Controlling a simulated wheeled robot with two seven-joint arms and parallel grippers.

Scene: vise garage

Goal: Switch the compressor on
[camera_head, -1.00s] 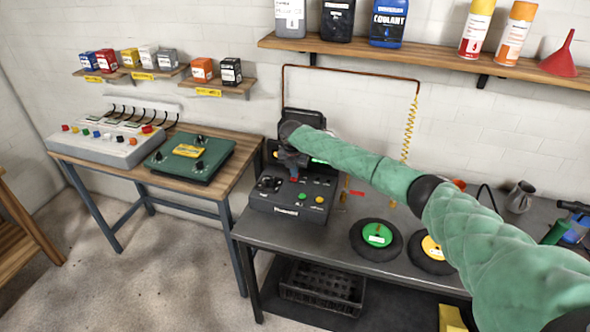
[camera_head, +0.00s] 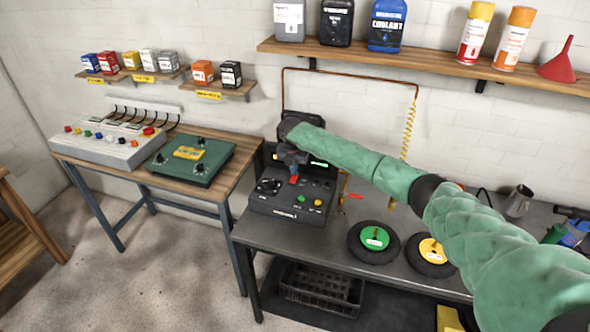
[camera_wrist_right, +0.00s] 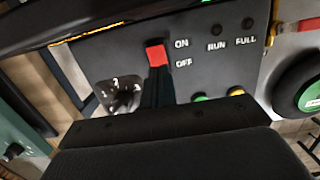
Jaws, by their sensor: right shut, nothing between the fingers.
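The compressor's control panel (camera_head: 290,200) is a dark box at the left end of the grey workbench. Its red switch (camera_head: 294,180) shows just below my right gripper (camera_head: 291,164). In the right wrist view the red switch (camera_wrist_right: 156,54) stands beside the ON and OFF labels; I cannot tell which way it is set. My right gripper (camera_wrist_right: 157,78) is shut and empty, its dark fingers pointing at the switch and overlapping its lower edge. I cannot tell if they touch. The RUN and FULL lamps (camera_wrist_right: 231,27) look dark. My left gripper is out of view.
A dial (camera_wrist_right: 119,94) sits left of the switch, and green and yellow buttons (camera_head: 309,201) sit to its right. Discs with green (camera_head: 374,237) and yellow centres lie right of the panel. A copper pipe (camera_head: 350,72) runs behind. A wooden table (camera_head: 223,184) stands left.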

